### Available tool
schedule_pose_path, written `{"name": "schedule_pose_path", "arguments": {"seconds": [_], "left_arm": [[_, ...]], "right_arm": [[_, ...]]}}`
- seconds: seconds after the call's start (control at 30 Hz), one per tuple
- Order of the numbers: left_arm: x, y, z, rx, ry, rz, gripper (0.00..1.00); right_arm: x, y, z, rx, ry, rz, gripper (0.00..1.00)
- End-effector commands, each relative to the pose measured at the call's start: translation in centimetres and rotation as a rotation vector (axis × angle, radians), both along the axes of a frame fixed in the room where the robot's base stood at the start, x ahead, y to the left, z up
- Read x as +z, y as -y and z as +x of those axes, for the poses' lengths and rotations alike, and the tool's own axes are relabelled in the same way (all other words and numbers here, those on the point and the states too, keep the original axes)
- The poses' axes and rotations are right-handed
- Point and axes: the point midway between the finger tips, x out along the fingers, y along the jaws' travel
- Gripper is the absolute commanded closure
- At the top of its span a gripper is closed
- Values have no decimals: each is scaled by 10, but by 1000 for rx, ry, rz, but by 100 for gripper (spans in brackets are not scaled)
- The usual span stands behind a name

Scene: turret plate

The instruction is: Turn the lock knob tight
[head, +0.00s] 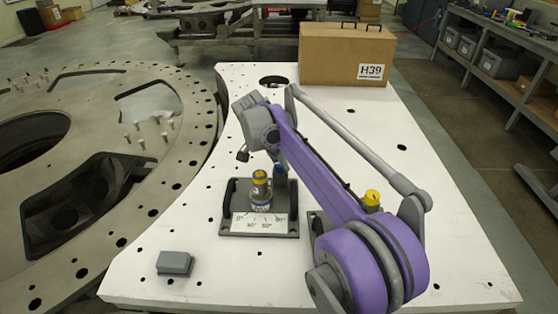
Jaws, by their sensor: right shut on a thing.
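A grey fixture plate (230,228) with a white angle scale (264,224) lies on the white table. On it stands a round post (260,187) with a yellow top and a blue band at its foot. My right arm reaches over from the lower right. My right gripper (280,169) points down just right of the post, shut on a small blue part that looks like the lock knob. The fingers and arm hide most of it, so its turn cannot be seen. My left gripper is not in view.
A second yellow-topped post (372,197) stands behind my arm. A grey block (174,263) lies front left. A brown case (346,55) marked H39 is at the back. A large drilled metal ring (185,100) lies left. The table's right side is clear.

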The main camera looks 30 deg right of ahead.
Motion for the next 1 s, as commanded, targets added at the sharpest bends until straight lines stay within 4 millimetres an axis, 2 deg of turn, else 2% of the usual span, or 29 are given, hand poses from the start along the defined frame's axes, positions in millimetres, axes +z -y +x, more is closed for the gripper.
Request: {"name": "schedule_pose_path", "arguments": {"seconds": [0.27,0.3,0.43,0.77,0.87,1.0], "left_arm": [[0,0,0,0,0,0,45],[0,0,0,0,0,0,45],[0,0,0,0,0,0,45],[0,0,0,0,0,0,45],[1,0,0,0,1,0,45],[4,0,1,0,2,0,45]], "right_arm": [[0,0,0,-1,-1,0,100],[0,0,0,-1,-1,0,48],[0,0,0,0,-1,0,25],[1,-1,0,0,0,0,23],[9,-4,-1,1,0,0,23],[32,-13,-2,2,0,0,23]]}}
